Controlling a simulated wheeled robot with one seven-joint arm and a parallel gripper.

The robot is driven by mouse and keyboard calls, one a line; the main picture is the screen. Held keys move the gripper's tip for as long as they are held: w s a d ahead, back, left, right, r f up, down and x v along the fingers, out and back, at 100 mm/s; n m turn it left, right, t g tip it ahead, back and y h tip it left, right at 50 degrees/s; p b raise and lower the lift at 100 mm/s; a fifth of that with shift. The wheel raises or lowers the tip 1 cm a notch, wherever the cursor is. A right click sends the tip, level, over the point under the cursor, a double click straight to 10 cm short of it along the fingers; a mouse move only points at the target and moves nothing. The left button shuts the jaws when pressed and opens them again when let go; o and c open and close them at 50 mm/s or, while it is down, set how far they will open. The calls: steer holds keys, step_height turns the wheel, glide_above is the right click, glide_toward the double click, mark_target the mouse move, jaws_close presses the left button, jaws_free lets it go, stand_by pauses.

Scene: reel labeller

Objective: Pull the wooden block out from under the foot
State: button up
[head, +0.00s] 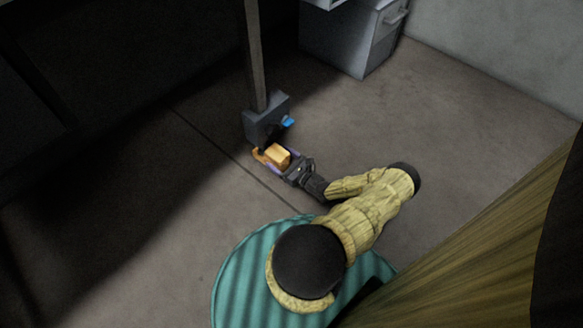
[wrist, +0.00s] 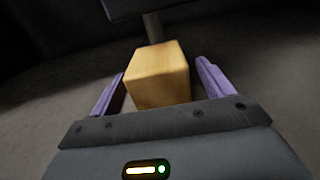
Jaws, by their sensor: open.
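The wooden block (head: 278,155) is a light, yellowish-brown cuboid on the floor, just in front of the dark foot (head: 266,120) of an upright post. In the wrist view the block (wrist: 160,78) sits between the two purple fingers of my gripper (wrist: 161,67). The fingers are open, with a visible gap on each side of the block. The block's top and near faces show; its far side is hidden. A dark plate with a short round stem (wrist: 152,25) is behind it. I cannot tell whether the foot touches the block. In the head view my gripper (head: 283,158) reaches around the block.
An orange piece (head: 260,155) lies left of the block, and a small blue part (head: 288,122) sticks out by the foot. A grey cabinet (head: 352,38) stands at the back. The floor (head: 450,120) to the right is clear.

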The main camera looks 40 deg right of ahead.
mark_target(276, 155)
steer(key=shift+w+a+b, duration=0.15)
steer(key=shift+w+b, duration=0.2)
steer(key=shift+w, duration=1.15)
